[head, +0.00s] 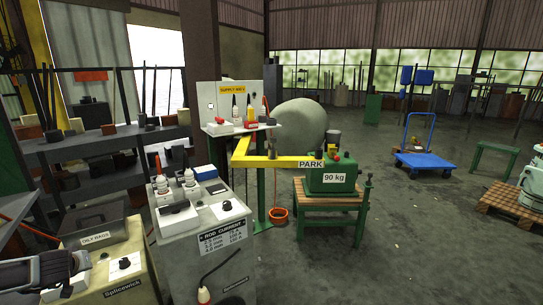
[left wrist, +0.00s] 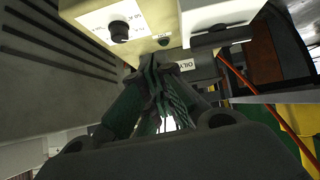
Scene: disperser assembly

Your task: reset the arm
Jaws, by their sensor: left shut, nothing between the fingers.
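My left gripper (left wrist: 158,85) is shut and empty in the left wrist view, its dark fingers together below a cream box with a black knob (left wrist: 118,31). In the head view my left forearm comes in at the lower left, in front of the cream Splicewick box (head: 122,288); the fingertips are hard to make out there. My right gripper is in neither view. A yellow jib beam (head: 285,162) marked PARK reaches over toward a green 90 kg block (head: 331,178) on a wooden-topped stand.
The grey rod-current cabinet (head: 213,262) stands right of the Splicewick box. An oily-rags bin (head: 96,226) is behind that box. Dark shelves (head: 95,145) line the left. A blue trolley (head: 428,160) stands at the right, with open floor before it.

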